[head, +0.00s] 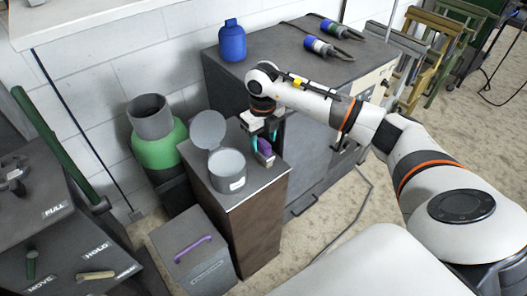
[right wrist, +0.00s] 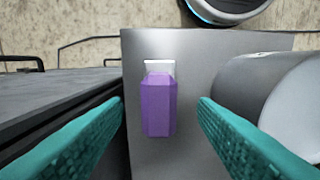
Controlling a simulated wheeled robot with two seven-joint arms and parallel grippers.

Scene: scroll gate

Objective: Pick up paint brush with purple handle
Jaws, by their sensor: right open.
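The paint brush with the purple handle (head: 265,148) is on the top of a narrow brown cabinet (head: 262,180), right of an open grey can. In the right wrist view the purple handle (right wrist: 158,104), with a pale end beyond it, lies between my fingers. My right gripper (head: 264,142) is over the brush with its jaws open. In the right wrist view its teal fingers (right wrist: 160,118) stand apart on both sides of the handle, with gaps. In the head view the fingers partly hide the brush. My left gripper is not in view.
The open grey can (head: 228,172) with its raised lid stands close left of the brush. A grey bin (head: 190,270) with a purple handle is below. A dark workbench (head: 290,62) bearing a blue bottle (head: 232,42) stands behind. A green cylinder (head: 160,145) is at left.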

